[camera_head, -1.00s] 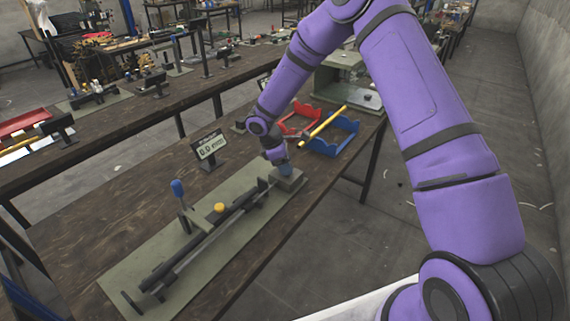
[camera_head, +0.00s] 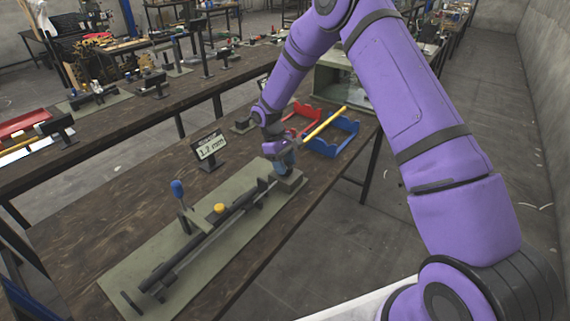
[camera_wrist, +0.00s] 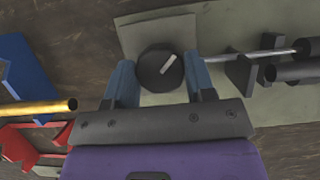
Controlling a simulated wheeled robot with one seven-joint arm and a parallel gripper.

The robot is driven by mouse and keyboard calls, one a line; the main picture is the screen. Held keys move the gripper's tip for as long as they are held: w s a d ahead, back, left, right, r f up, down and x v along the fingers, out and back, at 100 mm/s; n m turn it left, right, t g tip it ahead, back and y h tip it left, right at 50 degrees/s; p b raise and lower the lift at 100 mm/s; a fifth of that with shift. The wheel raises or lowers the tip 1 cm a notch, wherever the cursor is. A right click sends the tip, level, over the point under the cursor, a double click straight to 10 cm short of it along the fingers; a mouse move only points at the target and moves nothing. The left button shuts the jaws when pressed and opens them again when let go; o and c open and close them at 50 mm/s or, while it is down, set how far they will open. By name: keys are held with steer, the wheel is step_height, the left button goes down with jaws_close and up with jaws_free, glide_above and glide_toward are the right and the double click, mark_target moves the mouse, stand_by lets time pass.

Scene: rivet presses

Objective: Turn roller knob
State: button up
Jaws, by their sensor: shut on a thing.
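The roller knob (camera_wrist: 160,70) is a round black knob with a pale pointer line, seen from above in the wrist view. It sits on a grey block (camera_head: 291,181) at the far end of the green base plate (camera_head: 235,245). My gripper (camera_wrist: 162,82) has its two blue fingers on either side of the knob and is shut on it. In the head view my gripper (camera_head: 283,160) hides the knob. A small display (camera_head: 209,147) behind the plate appears to read 1.2 mm.
Red (camera_head: 303,117) and blue (camera_head: 335,139) holders carry a yellow rod (camera_head: 325,124) just beyond my gripper. Bare wooden tabletop lies to the left.

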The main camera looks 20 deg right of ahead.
steer(key=shift+m, duration=0.3)
steer(key=o, duration=0.9)
steer(key=v, duration=1)
steer(key=shift+w+r, duration=0.15)
steer(key=shift+r, duration=0.25)
